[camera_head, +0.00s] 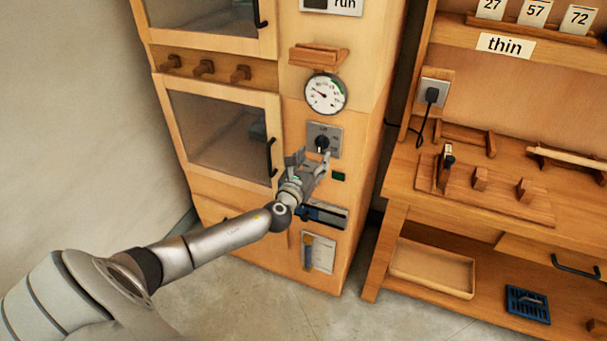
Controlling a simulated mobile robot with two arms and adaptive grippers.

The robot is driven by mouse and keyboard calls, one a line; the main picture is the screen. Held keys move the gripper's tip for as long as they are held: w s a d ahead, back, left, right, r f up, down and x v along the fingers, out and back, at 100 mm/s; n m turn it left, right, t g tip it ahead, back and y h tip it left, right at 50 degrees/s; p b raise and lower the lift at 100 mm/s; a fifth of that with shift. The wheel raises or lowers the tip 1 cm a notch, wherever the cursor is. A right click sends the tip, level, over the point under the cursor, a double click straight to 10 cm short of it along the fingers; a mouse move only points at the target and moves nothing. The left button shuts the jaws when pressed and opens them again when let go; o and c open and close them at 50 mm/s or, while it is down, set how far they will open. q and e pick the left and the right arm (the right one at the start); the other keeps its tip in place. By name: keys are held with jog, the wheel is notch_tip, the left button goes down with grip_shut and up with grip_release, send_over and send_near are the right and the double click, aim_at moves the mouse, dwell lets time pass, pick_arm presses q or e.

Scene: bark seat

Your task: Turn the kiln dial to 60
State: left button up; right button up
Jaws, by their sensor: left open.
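The kiln (356,230) is a tall wooden cabinet with a windowed door (221,134) at its left. Its dial is a black knob (322,142) on a grey plate (325,130), right of the door. The knob's exact setting is too small to read. Above it is a round white gauge (325,94) with a needle; its numbers are too small to read surely. My left gripper (310,162) is open just below the knob, with its fingers pointing up toward the plate. I cannot tell whether it touches the knob. My right gripper is not in view.
A green button (338,176) sits right of my gripper, and a dark slot panel (326,214) is below it. A wooden bench (405,202) stands at the right, with a socket and plug (432,95) above it. A gap separates the kiln and bench.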

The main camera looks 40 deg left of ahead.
pick_arm(q)
jog(key=v, duration=0.7)
jog(key=shift+f, duration=0.1)
dwell(0.4)
jog(key=s+a+f+n+g, duration=0.1)
jog(key=s+f+n+g, duration=0.25)
jog(key=f, duration=0.75)
jog(key=s+a+f+n+g, duration=0.25)
jog(key=f+n, duration=0.25)
jog(key=f, duration=0.5)
jog(key=s+d+f+n+g, duration=0.35)
jog(key=s+f+n, duration=0.35)
jog(key=s+f, duration=0.7)
jog(key=s+d+f+n+g+h, duration=0.1)
jog(key=s+d+f+n, duration=0.4)
jog(key=s, duration=0.5)
jog(key=s+d+f+n+g+h, duration=0.1)
jog(key=s+d+f+n+g, duration=0.2)
jog(key=s, duration=0.7)
jog(key=s+d+f+n+g+h, duration=0.2)
jog(key=s+d+f+n+g, duration=0.1)
jog(key=s+d+f+n, duration=0.4)
notch_tip(320, 180, down, 3)
jog(key=s+d, duration=0.1)
jog(key=s, duration=0.2)
jog(key=shift+d, duration=0.35)
jog(key=shift+f+n, duration=0.15)
jog(key=shift+n, duration=0.1)
